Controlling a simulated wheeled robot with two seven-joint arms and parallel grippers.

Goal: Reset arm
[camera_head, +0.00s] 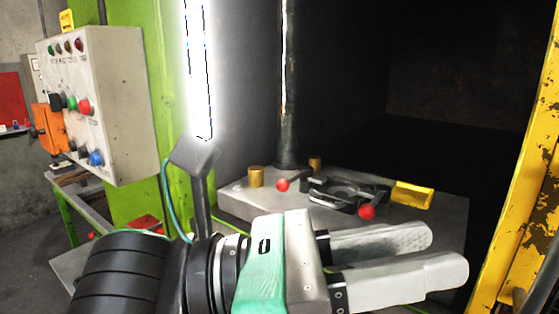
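My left arm comes in from the lower left, and its gripper (447,255) reaches to the right in front of the press bed. Its two pale fingers stand apart with a dark gap between them, and I see nothing held there. The fingers appear nearer to me than the press bed (240,205) and overlap its front part in the picture. My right gripper is not in view.
A control box (125,110) with coloured buttons hangs at the left by a green press column (155,45). A metal die fixture (345,192) with red knobs and a yellow block (412,195) sit on the bed. A yellow post (525,190) stands at right.

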